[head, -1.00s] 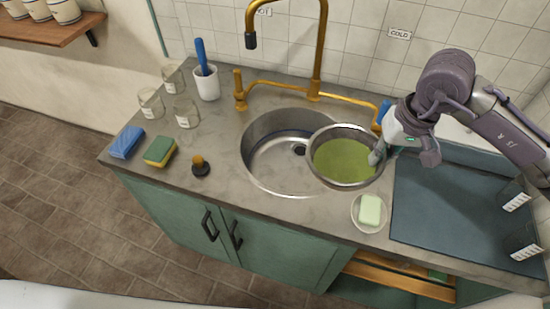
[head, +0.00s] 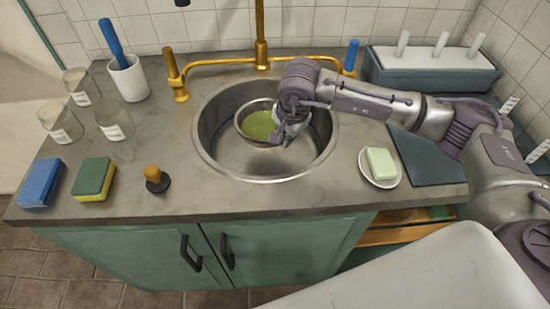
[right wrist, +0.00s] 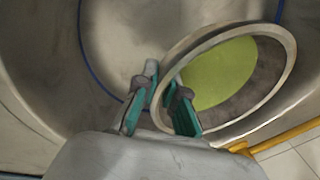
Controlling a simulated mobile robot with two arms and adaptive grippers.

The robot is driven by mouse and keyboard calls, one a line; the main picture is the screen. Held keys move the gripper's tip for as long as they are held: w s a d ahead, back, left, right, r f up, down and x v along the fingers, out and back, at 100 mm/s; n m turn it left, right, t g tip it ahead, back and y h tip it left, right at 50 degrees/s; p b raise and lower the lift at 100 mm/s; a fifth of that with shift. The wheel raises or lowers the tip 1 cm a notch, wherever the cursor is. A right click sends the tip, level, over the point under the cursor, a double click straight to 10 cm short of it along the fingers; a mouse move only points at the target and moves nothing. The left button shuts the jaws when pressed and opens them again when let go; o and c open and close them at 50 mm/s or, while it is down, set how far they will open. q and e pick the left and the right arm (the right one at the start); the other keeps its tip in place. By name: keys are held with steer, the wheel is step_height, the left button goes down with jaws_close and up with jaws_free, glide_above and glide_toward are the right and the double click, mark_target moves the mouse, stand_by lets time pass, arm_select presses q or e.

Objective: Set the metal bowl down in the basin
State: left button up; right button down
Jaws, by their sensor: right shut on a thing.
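The metal bowl (head: 245,124) with green contents is inside the round steel basin (head: 215,150) in the head view. My right gripper (head: 290,133) is at the bowl's right side, shut on its rim. In the right wrist view the bowl (right wrist: 285,80) looks tilted, with its near rim between the fingers of the right gripper (right wrist: 160,98). The basin wall (right wrist: 28,60) surrounds them there. Whether the bowl's underside touches the basin floor is hidden. My left gripper is out of view.
A gold faucet (head: 260,35) stands behind the basin. A soap dish with green soap (head: 381,163) lies to its right, and a black stopper with a wooden knob (head: 155,177) to its left. Sponges (head: 94,178) and glass jars (head: 113,120) stand farther left.

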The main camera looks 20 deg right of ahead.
steer(key=shift+f, duration=3.95)
steer(key=c, duration=1.3)
jaws_free()
steer(key=shift+o, duration=0.2)
steer(key=shift+r, duration=0.1)
steer(key=v, duration=1.2)
steer(key=shift+r, duration=0.1)
